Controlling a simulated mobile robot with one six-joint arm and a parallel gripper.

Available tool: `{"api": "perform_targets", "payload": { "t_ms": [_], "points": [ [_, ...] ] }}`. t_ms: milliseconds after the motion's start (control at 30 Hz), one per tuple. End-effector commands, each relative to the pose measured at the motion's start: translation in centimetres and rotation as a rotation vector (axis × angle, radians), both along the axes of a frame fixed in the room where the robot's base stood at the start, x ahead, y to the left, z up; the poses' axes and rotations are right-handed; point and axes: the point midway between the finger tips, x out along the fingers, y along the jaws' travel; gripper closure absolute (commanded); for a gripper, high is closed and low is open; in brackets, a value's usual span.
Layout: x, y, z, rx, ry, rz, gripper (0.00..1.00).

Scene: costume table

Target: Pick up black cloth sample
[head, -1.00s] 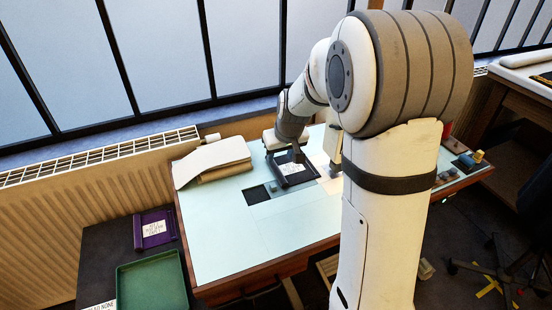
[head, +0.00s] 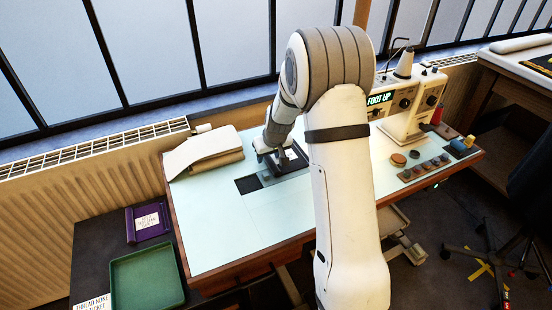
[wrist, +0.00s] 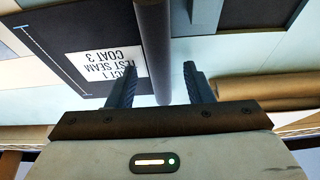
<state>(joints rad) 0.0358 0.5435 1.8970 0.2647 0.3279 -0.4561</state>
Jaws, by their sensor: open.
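The black cloth sample (head: 292,158) lies on the pale tabletop, partly hidden behind my arm in the head view. In the wrist view the black cloth sample (wrist: 62,38) spreads at the upper left, with a white paper label (wrist: 105,63) and a pale blue ticked line. A dark round bar, seemingly the sample's rolled edge (wrist: 152,45), runs down between my fingers. My gripper (wrist: 159,75) is open, one finger on each side of that bar. I cannot tell whether the fingers touch it. In the head view my gripper (head: 279,158) is at the sample's near-left part.
A folded tan cloth (head: 203,153) lies left of my gripper. A sewing machine (head: 410,108) reading "FOOT UP" stands right of my arm. A dark square (head: 248,184) is set in the table. A green tray (head: 147,278) and a purple sample (head: 148,222) sit at left. The front tabletop is clear.

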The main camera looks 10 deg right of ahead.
Motion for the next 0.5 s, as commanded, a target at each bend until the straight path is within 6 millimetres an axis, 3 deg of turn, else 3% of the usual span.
{"api": "perform_targets", "payload": {
  "t_ms": [167,500],
  "points": [
    [0.01,0.03,0.03,0.000,-0.001,0.001,0.54],
    [-0.01,0.08,0.04,0.000,0.000,0.001,0.81]
  ]
}}
